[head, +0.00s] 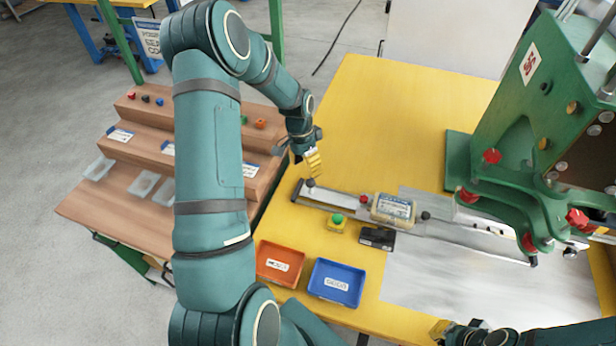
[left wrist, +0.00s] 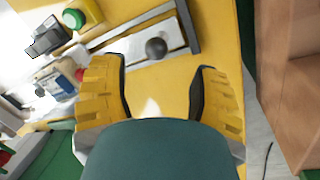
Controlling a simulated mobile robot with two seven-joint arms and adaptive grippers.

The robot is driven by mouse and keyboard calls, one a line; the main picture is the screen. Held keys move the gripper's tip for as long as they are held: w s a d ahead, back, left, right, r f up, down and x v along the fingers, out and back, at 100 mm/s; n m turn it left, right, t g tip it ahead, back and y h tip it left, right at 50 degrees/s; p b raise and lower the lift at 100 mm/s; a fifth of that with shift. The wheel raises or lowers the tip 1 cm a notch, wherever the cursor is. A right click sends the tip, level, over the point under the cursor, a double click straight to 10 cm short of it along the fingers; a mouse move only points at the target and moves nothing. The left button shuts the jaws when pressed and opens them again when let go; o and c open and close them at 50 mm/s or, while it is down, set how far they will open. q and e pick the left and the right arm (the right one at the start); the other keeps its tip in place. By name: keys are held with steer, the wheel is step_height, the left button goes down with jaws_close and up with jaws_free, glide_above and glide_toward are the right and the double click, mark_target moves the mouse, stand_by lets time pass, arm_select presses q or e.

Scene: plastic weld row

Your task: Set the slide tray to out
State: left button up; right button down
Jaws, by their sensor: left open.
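The slide tray (head: 345,204) is a pale metal plate in a dark rail that runs across the yellow table towards the green press. A dark ball knob (head: 310,183) stands at its left end, and it also shows in the left wrist view (left wrist: 156,48). A pale yellow labelled block (head: 393,208) sits on the tray. My left gripper (head: 313,163) is just above and behind the knob. In the left wrist view its fingers (left wrist: 160,75) are apart and empty, with the knob beyond the gap. My right gripper (head: 440,328) is partly visible at the bottom edge; its jaw state is unclear.
The green press (head: 520,110) stands at the right. A green button (head: 337,219) and a black device (head: 377,238) sit in front of the rail. Orange (head: 280,263) and blue (head: 337,283) bins lie nearer. The table behind the rail is clear.

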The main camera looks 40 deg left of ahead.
arm_select(q)
steer(key=r, duration=0.2)
steer(key=a+r, duration=0.1)
steer(key=r, duration=0.2)
steer(key=shift+w+r, duration=0.1)
steer(key=shift+r, duration=0.15)
